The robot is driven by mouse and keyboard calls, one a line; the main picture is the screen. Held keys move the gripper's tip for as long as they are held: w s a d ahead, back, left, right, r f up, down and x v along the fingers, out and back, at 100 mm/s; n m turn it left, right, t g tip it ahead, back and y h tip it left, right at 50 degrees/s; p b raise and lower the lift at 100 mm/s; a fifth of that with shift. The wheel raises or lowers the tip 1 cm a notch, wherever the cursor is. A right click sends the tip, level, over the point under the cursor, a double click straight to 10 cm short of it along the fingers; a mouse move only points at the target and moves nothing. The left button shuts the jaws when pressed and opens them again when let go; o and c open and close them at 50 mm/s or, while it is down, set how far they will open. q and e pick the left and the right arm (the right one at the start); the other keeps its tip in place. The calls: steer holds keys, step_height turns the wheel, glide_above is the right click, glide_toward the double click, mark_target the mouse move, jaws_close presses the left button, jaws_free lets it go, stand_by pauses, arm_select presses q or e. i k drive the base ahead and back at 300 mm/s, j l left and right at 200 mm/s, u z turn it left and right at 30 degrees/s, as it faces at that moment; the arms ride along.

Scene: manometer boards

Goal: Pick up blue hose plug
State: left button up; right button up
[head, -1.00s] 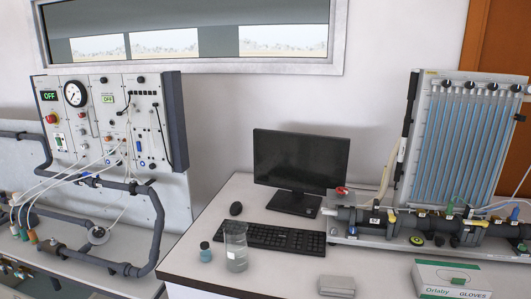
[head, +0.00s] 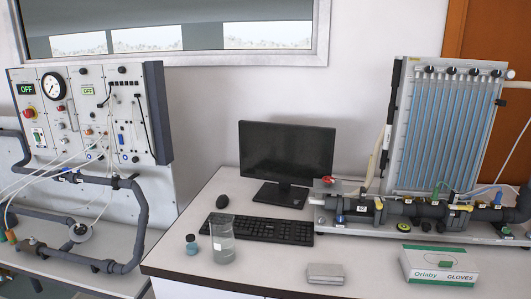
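I cannot single out the blue hose plug for certain. On the right rig, a small blue part (head: 497,196) sits on the dark pipe below the board of blue tubes (head: 445,130). These parts are too small to tell apart clearly. Neither of my grippers is in view.
Bare bench lies between the grey box and keyboard.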

mark_target(499, 194)
steer(key=z, duration=1.55)
steer(key=i+l+u, duration=0.3)
steer(key=i, duration=0.4)
steer(key=i+l+u, duration=0.35)
steer(key=i+l, duration=0.2)
steer(key=i, duration=0.1)
